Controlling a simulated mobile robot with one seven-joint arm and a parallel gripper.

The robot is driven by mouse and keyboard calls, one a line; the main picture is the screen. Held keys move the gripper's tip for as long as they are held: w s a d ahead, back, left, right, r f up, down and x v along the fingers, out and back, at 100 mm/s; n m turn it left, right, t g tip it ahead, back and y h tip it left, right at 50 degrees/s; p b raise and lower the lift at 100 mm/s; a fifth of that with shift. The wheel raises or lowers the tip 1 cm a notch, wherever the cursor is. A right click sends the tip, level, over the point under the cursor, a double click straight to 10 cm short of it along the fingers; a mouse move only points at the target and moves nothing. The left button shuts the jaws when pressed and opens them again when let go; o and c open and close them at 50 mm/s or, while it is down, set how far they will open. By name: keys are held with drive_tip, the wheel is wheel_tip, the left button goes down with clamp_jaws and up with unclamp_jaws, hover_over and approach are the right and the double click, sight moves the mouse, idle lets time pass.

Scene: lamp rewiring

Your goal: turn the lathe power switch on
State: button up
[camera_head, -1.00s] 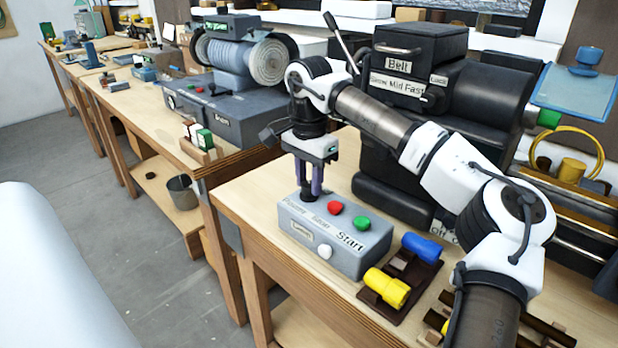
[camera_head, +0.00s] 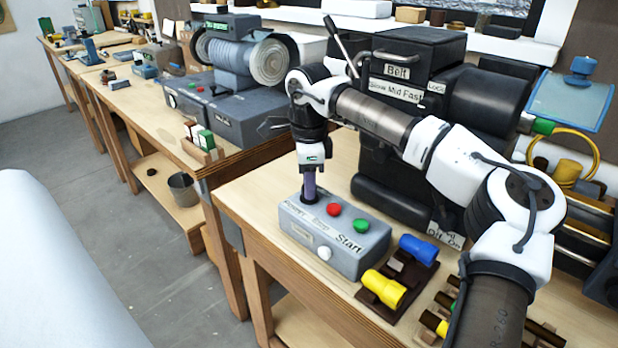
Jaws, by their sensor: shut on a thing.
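The grey lathe control box (camera_head: 345,257) sits on the near workbench. It carries a red button (camera_head: 333,209), a green button (camera_head: 361,226), a white knob on its front and labels, with "Start" legible. At its left end, under the partly legible "Power" label, is the dark power switch (camera_head: 309,198). My gripper (camera_head: 309,190) points straight down over this switch, its purple fingers shut on it. The fingers are seen edge-on and hide most of the switch, so its setting cannot be told.
The black lathe headstock (camera_head: 415,75) with "Belt" and speed labels stands behind my arm. A brown holder with blue (camera_head: 419,248) and yellow (camera_head: 383,289) pieces lies right of the box. A grey buffing machine (camera_head: 235,110) stands on the bench behind left.

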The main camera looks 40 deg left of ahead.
drive_tip(key=m, duration=0.5)
drive_tip(key=shift+m, duration=2.4)
drive_tip(key=o, duration=1)
drive_tip(key=shift+r, duration=0.1)
wheel_tip(320, 180, up, 14)
drive_tip(key=shift+f, duration=0.1)
